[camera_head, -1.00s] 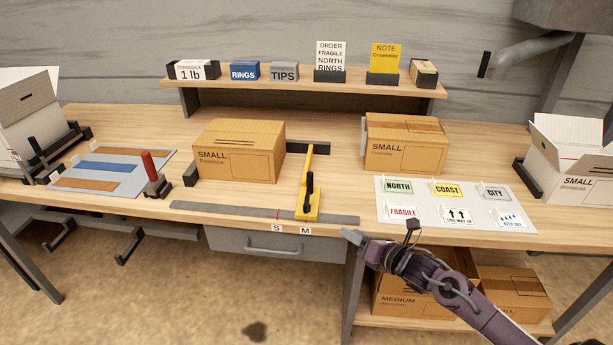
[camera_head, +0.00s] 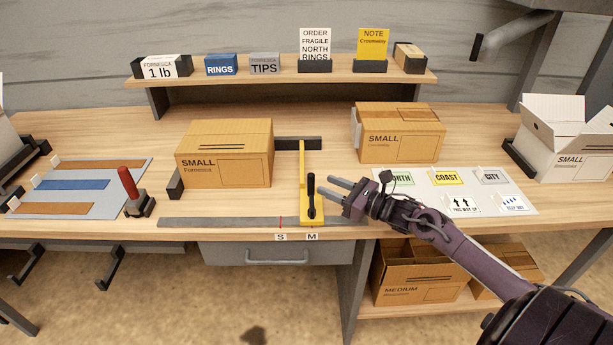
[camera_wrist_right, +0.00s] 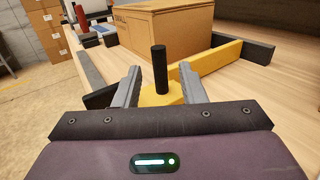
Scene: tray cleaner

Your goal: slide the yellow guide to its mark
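The yellow guide (camera_head: 303,170) stands across the grey rail (camera_head: 225,221) at the bench's front edge, with a black upright handle (camera_head: 311,196) on it. Its foot sits over the M label (camera_head: 312,237), right of the S label (camera_head: 281,237) and its red line. My right gripper (camera_head: 338,188) is open just right of the handle, fingers pointing left toward it. In the right wrist view the black handle (camera_wrist_right: 159,70) stands between and beyond the open fingertips; I see no clear contact. The yellow guide (camera_wrist_right: 205,80) runs behind it. My left gripper is not in view.
A small brown box (camera_head: 225,155) stands left of the guide against dark stops. Another brown box (camera_head: 400,135) stands at the right, behind a label sheet (camera_head: 480,203). A red-handled tool (camera_head: 130,190) stands at the left.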

